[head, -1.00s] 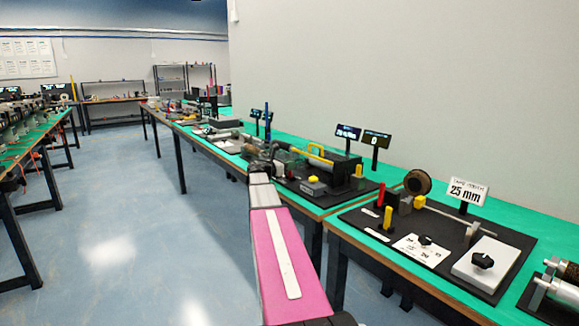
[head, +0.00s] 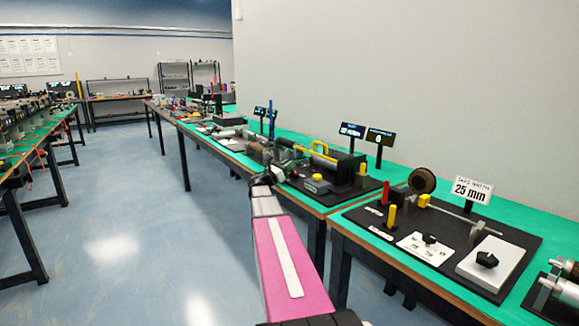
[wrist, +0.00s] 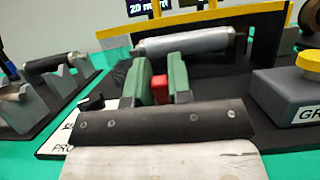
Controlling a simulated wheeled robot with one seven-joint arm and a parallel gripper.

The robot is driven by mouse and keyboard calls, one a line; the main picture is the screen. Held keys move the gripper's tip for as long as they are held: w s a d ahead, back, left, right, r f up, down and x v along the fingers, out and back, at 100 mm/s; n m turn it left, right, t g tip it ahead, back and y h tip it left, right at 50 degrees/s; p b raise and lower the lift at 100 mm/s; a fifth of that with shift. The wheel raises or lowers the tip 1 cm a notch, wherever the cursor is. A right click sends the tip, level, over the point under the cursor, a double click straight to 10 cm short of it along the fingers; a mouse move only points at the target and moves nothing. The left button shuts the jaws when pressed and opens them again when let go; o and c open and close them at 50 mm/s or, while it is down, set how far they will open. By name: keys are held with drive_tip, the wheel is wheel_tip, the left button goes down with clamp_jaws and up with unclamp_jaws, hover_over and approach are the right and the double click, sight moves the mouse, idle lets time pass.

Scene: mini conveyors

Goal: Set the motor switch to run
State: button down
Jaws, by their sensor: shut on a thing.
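My gripper (wrist: 162,84) has two green fingers closed on a small red switch handle (wrist: 161,89) in the wrist view. The handle is partly hidden between the fingers, so I cannot read its setting. In the head view my gripper (head: 270,175) reaches the front edge of the middle conveyor station, and the handle is hidden there. The black station base (wrist: 225,128) lies under the fingers. A grey roller (wrist: 185,42) lies just beyond them.
A black knob (wrist: 92,102) on a white labelled plate sits close left of the fingers. A grey box (wrist: 288,98) with a yellow button (wrist: 309,65) stands to the right. A yellow bar (wrist: 190,18) crosses behind the roller. The floor aisle (head: 115,230) is clear.

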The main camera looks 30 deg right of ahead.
drive_tip(key=c, duration=1)
unclamp_jaws()
drive_tip(key=shift+c, duration=0.2)
drive_tip(key=v, duration=1)
drive_tip(key=shift+a, duration=0.4)
drive_tip(key=shift+f, duration=0.1)
